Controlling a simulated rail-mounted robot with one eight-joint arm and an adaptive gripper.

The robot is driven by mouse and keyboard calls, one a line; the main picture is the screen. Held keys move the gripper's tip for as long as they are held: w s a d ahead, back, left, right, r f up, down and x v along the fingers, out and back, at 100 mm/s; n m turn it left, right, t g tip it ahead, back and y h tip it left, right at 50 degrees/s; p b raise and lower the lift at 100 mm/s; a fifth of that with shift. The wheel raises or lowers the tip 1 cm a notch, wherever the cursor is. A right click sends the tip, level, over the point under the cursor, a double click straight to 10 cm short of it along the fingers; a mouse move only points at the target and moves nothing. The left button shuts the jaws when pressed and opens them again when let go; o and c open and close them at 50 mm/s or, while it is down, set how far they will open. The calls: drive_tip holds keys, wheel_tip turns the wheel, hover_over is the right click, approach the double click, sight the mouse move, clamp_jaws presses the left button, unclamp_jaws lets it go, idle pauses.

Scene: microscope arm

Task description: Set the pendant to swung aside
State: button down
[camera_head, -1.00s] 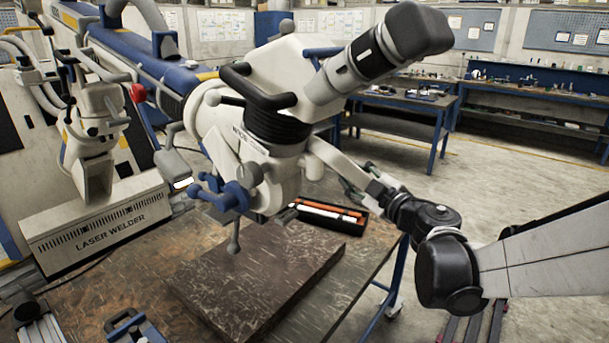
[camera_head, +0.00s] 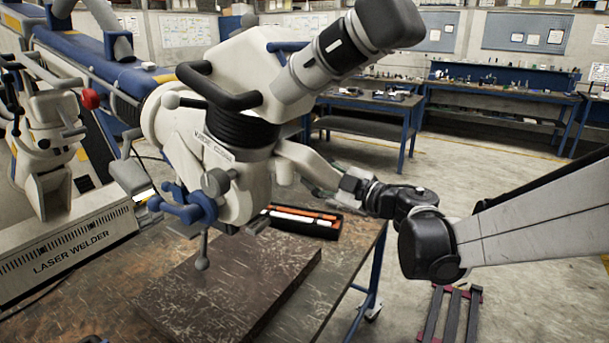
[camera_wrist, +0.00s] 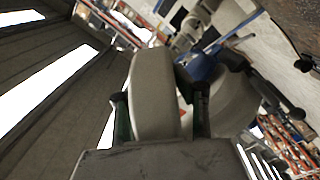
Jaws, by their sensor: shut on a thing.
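The pendant is the white microscope head (camera_head: 232,180) on a thick white and blue arm (camera_head: 110,68). It has a black-tipped eyepiece tube (camera_head: 345,45), a black handle (camera_head: 215,88) and blue knobs (camera_head: 190,207). It hangs above a dark brown slab. My gripper (camera_head: 312,180) reaches in from the right at the pendant's right side. In the wrist view, my gripper (camera_wrist: 160,108) has a finger on each side of a rounded pale grey part of the pendant (camera_wrist: 154,85) and is shut on it. The fingertips are partly hidden in the head view.
The brown slab (camera_head: 240,285) lies on a worn workbench (camera_head: 95,300). A black tray (camera_head: 305,226) with orange tools lies behind it. A laser welder (camera_head: 70,240) stands at left. Blue tables (camera_head: 365,105) stand at the back. Open floor (camera_head: 520,200) lies at right.

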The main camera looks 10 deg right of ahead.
drive_tip(key=c, duration=1.4)
unclamp_jaws()
drive_tip(key=v, duration=1.2)
drive_tip(key=shift+r, duration=0.1)
